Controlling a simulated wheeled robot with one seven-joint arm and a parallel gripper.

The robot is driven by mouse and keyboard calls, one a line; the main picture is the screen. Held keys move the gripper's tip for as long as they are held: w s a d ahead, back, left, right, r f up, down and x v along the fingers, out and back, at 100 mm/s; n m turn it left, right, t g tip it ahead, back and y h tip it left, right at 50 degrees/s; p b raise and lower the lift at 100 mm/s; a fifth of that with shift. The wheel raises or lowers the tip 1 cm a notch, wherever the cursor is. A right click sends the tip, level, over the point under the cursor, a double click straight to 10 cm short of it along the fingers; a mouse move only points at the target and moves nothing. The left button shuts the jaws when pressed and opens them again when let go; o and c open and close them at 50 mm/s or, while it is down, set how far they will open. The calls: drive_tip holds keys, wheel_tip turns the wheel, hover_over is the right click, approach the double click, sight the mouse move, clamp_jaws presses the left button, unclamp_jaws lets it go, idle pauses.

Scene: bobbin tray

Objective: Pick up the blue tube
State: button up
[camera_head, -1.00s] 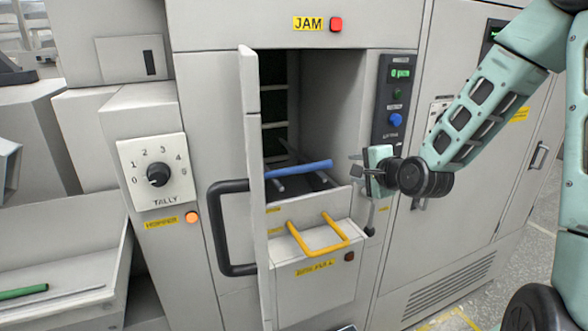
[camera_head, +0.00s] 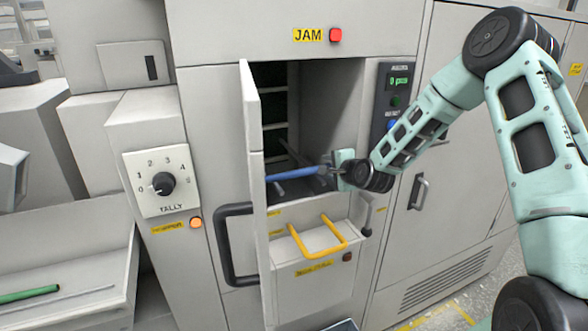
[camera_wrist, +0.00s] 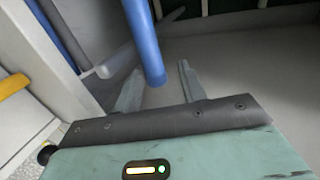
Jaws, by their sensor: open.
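The blue tube (camera_head: 296,173) lies nearly level inside the open compartment of the machine, above its tray. In the wrist view the blue tube (camera_wrist: 146,45) points toward me, its near end just ahead of the gap between my fingers. My gripper (camera_head: 330,170) is at the compartment's right side, at the right end of the tube. In the wrist view my gripper (camera_wrist: 158,88) is open, with one finger on each side of the tube's line. I cannot tell whether the tube's end is between the fingertips or just beyond them.
The open door (camera_head: 252,200) with a black handle stands left of the compartment. A yellow handle (camera_head: 318,240) sticks out from the drawer below. A grey rod (camera_wrist: 95,60) lies left of the tube. A green tube (camera_head: 28,294) lies in a bin at far left.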

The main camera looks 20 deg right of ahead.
drive_tip(key=shift+w+f, duration=0.2)
drive_tip(key=shift+w, duration=0.25)
drive_tip(key=c, duration=0.8)
drive_tip(key=shift+r, duration=0.1)
drive_tip(key=shift+c, duration=0.2)
